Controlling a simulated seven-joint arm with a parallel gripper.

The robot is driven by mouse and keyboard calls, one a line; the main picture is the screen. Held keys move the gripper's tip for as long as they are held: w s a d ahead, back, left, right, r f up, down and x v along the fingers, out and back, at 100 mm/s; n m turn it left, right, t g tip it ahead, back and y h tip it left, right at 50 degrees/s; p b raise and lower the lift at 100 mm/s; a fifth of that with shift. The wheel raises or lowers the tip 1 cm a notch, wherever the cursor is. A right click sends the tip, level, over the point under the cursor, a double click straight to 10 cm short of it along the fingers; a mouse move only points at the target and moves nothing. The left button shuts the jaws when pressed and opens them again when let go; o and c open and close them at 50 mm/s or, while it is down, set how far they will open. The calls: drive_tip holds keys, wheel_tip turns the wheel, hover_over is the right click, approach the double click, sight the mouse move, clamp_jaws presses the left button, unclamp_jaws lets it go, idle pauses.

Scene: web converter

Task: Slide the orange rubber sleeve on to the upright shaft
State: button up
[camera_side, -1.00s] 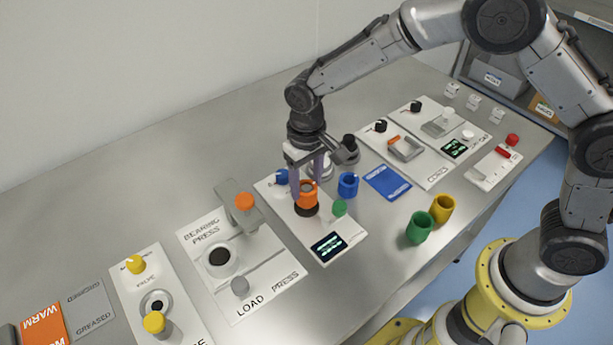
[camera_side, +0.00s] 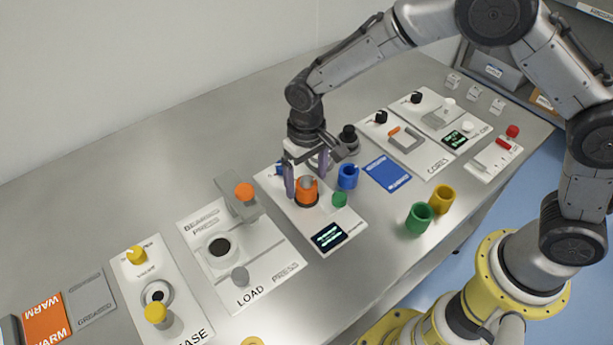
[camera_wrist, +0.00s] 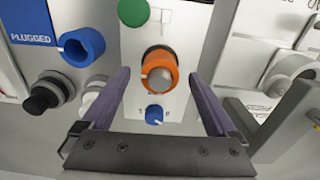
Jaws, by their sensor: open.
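The orange rubber sleeve (camera_side: 306,193) stands upright around the grey upright shaft (camera_side: 307,182), low at its dark base on a white panel. In the wrist view the sleeve (camera_wrist: 147,68) rings the shaft's rounded grey top (camera_wrist: 160,77). My gripper (camera_side: 306,180) is open, with its purple fingers spread on either side of the sleeve and apart from it. In the wrist view my gripper's fingers (camera_wrist: 157,92) stand wide with clear space between them and the sleeve.
A blue sleeve (camera_side: 348,176) stands close to the right of the panel. Green (camera_side: 419,217) and yellow (camera_side: 441,198) sleeves stand near the table's front edge. The panel carries a green button (camera_side: 339,199) and a lit display (camera_side: 328,236). A bearing press (camera_side: 219,248) lies to the left.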

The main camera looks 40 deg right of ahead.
wheel_tip(320, 180, up, 14)
idle(0.6)
drive_tip(key=s+d+r+m+t, duration=0.1)
drive_tip(key=s+d+r+t, duration=0.1)
drive_tip(key=s+d+r, duration=0.35)
drive_tip(key=s+d+r+m+t, duration=0.1)
drive_tip(key=s+d+r+t, duration=0.15)
drive_tip(key=d+r, duration=0.5)
drive_tip(key=s+d+f+n, duration=0.1)
drive_tip(key=s+d+f, duration=0.1)
drive_tip(key=s, duration=0.6)
drive_tip(key=s+d+f+t, duration=0.1)
drive_tip(key=s+d+f, duration=0.2)
drive_tip(key=s, duration=0.5)
drive_tip(key=shift+s+f+n, duration=0.4)
